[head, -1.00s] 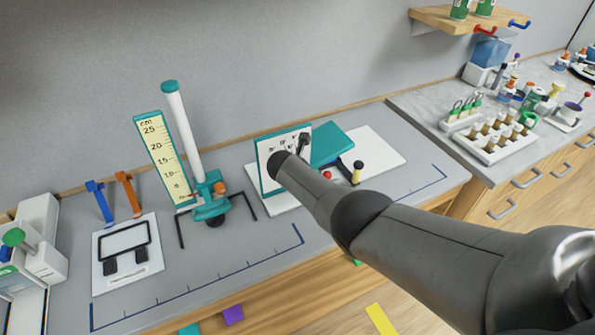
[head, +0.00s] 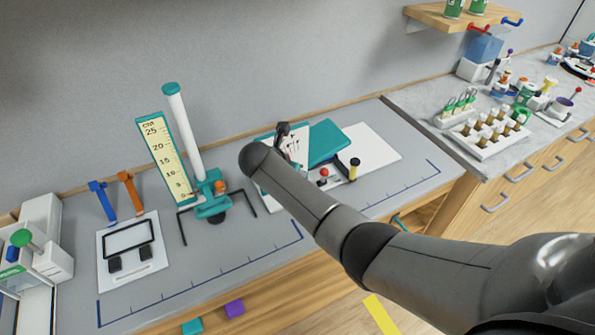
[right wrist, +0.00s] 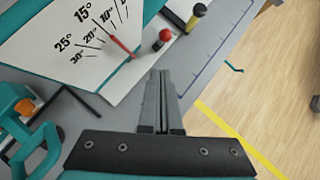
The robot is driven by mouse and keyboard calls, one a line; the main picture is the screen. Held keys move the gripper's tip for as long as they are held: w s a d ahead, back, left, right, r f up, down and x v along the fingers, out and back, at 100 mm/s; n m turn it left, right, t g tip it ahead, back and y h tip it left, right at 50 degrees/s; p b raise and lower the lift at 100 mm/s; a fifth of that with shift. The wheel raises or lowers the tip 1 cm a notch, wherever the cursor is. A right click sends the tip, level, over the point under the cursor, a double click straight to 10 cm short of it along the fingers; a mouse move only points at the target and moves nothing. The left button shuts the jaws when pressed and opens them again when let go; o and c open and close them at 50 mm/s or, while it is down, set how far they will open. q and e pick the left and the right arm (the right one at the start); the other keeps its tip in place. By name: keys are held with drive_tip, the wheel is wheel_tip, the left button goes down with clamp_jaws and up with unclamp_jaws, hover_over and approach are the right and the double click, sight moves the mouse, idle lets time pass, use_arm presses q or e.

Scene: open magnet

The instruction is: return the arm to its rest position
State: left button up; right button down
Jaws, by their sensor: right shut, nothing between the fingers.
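My right arm (head: 300,200) comes in from the lower right in the head view and passes in front of the white dial panel, covering part of it. I cannot clearly make out the fingers there. In the right wrist view my right gripper (right wrist: 160,100) is shut and empty, its fingers pressed together. The dial panel (right wrist: 50,65), with angle marks and a red pointer (right wrist: 122,47), lies beyond the fingertips at the upper left, apart from what I can tell of the fingers. My left gripper is not in view.
A red knob (head: 323,172) and a yellow-black post (head: 354,167) stand near the panel. A teal stand with a ruler (head: 160,155) is to its left, with a white framed plate (head: 128,282) farther left. A test-tube rack (head: 490,138) is on the right counter.

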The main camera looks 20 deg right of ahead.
drive_tip(key=shift+s+a+r, duration=0.1)
drive_tip(key=shift+a+r, duration=0.05)
drive_tip(key=shift+r, duration=0.1)
idle(0.4)
